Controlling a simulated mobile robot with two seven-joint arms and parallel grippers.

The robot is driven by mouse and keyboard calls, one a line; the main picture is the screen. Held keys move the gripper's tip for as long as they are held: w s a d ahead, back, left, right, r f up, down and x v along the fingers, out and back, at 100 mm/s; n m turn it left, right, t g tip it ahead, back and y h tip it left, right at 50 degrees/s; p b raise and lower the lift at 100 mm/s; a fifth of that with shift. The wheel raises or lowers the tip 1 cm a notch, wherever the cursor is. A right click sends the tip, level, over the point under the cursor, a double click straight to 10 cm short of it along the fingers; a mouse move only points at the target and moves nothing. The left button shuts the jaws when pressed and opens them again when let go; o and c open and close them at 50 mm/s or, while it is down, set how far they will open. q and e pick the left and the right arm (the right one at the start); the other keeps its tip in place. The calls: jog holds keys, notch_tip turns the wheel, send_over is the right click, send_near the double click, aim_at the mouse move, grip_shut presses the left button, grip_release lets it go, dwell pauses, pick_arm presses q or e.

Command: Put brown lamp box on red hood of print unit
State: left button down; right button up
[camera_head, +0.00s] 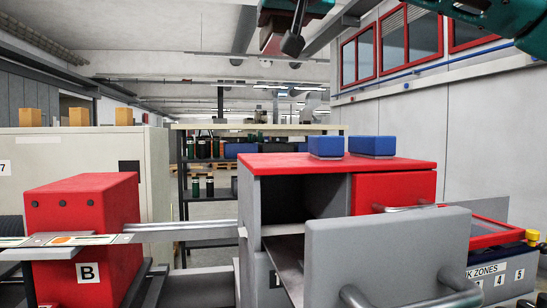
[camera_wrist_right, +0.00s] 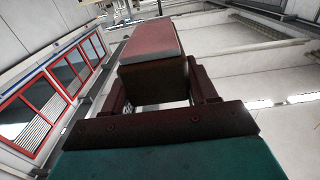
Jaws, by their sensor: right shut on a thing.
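The print unit's red hood (camera_head: 285,165) is a flat top over a grey and red housing at the centre right of the head view. Two blue boxes (camera_head: 326,147) (camera_head: 372,146) stand on its back part; its front left is bare. My right gripper (camera_head: 282,40) is high at the top edge of the head view, above the hood in the picture and apart from it. In the right wrist view, its dark fingers (camera_wrist_right: 162,88) are shut on a brown box (camera_wrist_right: 152,82) with a lighter reddish face. My left gripper is not in view.
A red block marked B (camera_head: 85,230) stands at the left. Several tan boxes (camera_head: 79,116) stand on a pale cabinet (camera_head: 60,160). A grey panel with handles (camera_head: 375,250) stands in front of the print unit. A dark shelf (camera_head: 205,195) stands behind.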

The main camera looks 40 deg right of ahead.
jog(key=shift+f, duration=0.25)
notch_tip(320, 180, down, 14)
jog(key=shift+s+f+b, duration=0.1)
jog(key=shift+f+b, duration=0.15)
jog(key=shift+b, duration=0.1)
notch_tip(320, 180, down, 4)
jog(key=shift+f, duration=0.3)
jog(key=shift+f+b, duration=0.15)
jog(key=shift+b, duration=0.2)
jog(key=o, duration=1.4)
